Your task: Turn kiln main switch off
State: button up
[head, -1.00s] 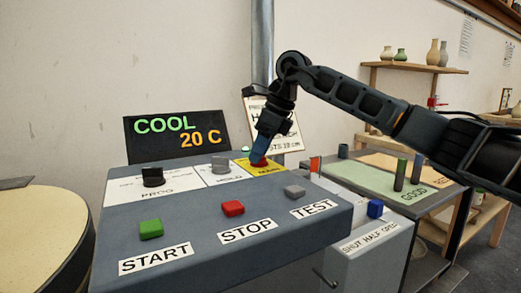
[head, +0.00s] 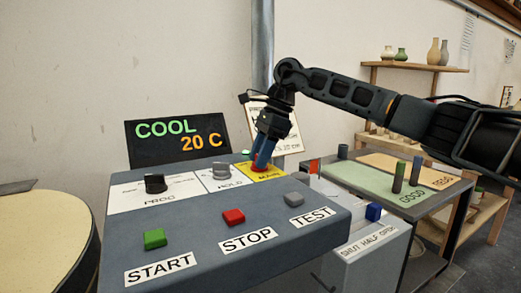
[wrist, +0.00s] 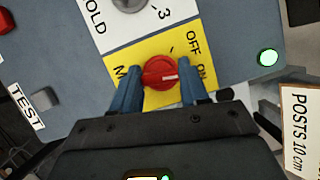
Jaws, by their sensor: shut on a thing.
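The kiln main switch is a red round knob (wrist: 160,70) on a yellow plate (wrist: 118,66) marked MAIN, OFF and ON. Its white pointer line points right in the wrist view, toward ON. In the head view the knob (head: 258,168) is mostly hidden by my fingers at the back right of the grey control panel (head: 200,205). My gripper (head: 262,162) reaches down onto it from above. In the wrist view my gripper's blue fingers (wrist: 160,80) stand on either side of the knob, shut on it.
A green lamp (wrist: 267,57) glows beside the yellow plate. The panel also has a black PROG knob (head: 155,183), a grey HOLD knob (head: 220,170), and START (head: 154,239), STOP (head: 234,216) and TEST (head: 294,200) buttons. The display (head: 176,140) reads COOL 20 C. A sign (head: 285,130) stands behind my gripper.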

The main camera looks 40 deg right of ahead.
jog(key=n+g+p, duration=0.1)
jog(key=n, duration=0.1)
jog(key=n+g+p, duration=0.1)
jog(key=n, duration=0.2)
jog(key=shift+w+r+n, duration=0.15)
jog(key=shift+n, duration=0.15)
jog(key=n+g+p, duration=0.2)
jog(key=n, duration=0.3)
jog(key=shift+n, duration=0.4)
jog(key=o, duration=1)
jog(key=shift+o, duration=0.2)
jog(key=v, duration=0.7)
jog(key=shift+w+r, duration=0.2)
